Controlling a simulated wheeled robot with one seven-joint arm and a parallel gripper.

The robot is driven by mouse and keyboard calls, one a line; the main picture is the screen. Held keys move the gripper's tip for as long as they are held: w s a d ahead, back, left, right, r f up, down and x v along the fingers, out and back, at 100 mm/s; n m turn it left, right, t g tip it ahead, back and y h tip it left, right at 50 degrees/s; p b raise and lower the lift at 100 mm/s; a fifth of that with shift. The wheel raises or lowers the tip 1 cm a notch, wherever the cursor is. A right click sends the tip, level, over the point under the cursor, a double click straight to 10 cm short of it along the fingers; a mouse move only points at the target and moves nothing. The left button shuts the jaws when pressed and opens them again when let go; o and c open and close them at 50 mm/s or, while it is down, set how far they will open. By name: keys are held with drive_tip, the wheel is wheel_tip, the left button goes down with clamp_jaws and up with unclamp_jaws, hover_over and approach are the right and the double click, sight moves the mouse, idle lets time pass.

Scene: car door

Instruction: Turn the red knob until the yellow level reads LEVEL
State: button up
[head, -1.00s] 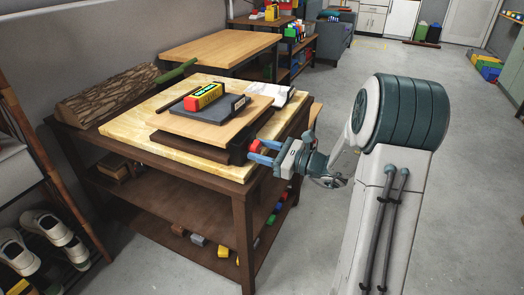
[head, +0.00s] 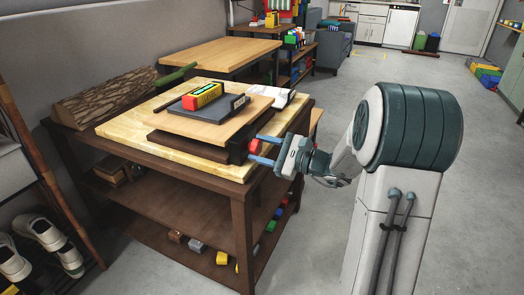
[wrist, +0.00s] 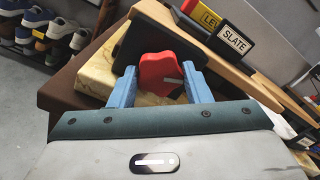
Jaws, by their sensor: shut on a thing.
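The red knob (head: 253,147) sits on a dark block at the right end of the board stack. In the wrist view the red knob (wrist: 160,74) lies between my two blue fingers, with a pale mark on its face. My gripper (head: 264,150) is shut on the knob; its fingers (wrist: 158,84) flank it on both sides. In the wrist view the yellow level (wrist: 207,18) is partly cut off behind the block labelled SLATE.
A log (head: 100,97) lies at the back left. Shoes (head: 38,240) stand at lower left.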

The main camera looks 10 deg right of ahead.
drive_tip(key=o, duration=1)
drive_tip(key=shift+d, duration=0.1)
drive_tip(key=p+v, duration=0.3)
drive_tip(key=v, duration=1)
drive_tip(key=shift+s+d, duration=0.2)
drive_tip(key=shift+s, duration=0.1)
